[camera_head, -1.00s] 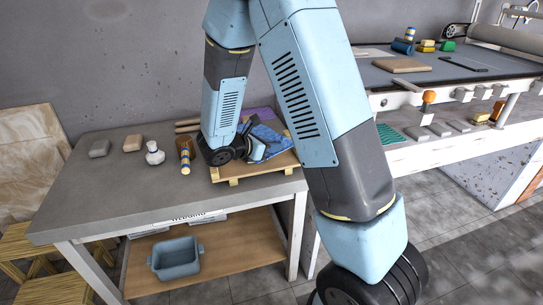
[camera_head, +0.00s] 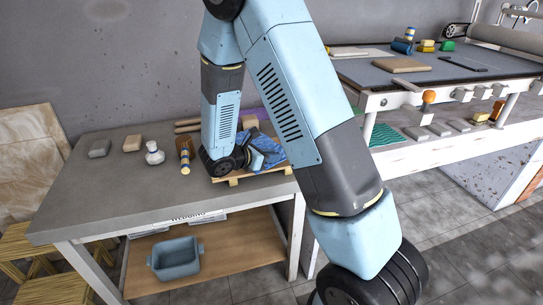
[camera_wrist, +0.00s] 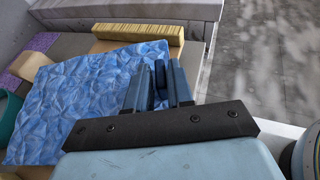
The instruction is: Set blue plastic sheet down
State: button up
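The blue plastic sheet (camera_wrist: 80,100) has a crinkled, faceted look and lies spread over a wooden board in the wrist view. In the head view the sheet (camera_head: 268,151) shows on the board at the right end of the grey table, partly hidden by my arm. My gripper (camera_wrist: 160,82) is at the sheet's right edge in the wrist view, its fingers a little apart with a dark blue piece between their tips. In the head view my gripper (camera_head: 246,158) is low over the board, and its fingertips are hard to make out.
The wooden board (camera_head: 221,179) has a raised wooden bar (camera_wrist: 138,33) along one side. A purple piece (camera_head: 253,113) and wooden rods lie behind it. A brush-like tool (camera_head: 185,155), a white bottle (camera_head: 154,154) and two blocks stand left on the grey table (camera_head: 110,190). Its left front is clear.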

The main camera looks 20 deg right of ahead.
jog(key=o, duration=0.3)
jog(key=shift+a+r, duration=0.1)
jog(key=v, duration=1.2)
jog(key=s+d+r+m+g+y, duration=0.5)
jog(key=s+d+r+m, duration=0.5)
jog(key=d+r+m, duration=0.15)
jog(key=shift+s+d+r+m+t+y, duration=0.1)
jog(key=shift+s+r+m+t+y, duration=1)
jog(key=shift+s+r+m, duration=0.8)
jog(key=shift+s+d+r+m+t+y, duration=0.1)
jog(key=shift+s+r+m+t+y, duration=0.6)
jog(key=shift+s+r+m+y, duration=1.2)
jog(key=shift+s+d+r+m+t+y, duration=0.1)
jog(key=shift+s+r+m+t+y, duration=0.7)
jog(key=shift+s+r+m, duration=1.15)
jog(key=shift+s+f+n, duration=0.3)
jog(key=shift+s+f, duration=0.1)
jog(key=shift+f, duration=0.25)
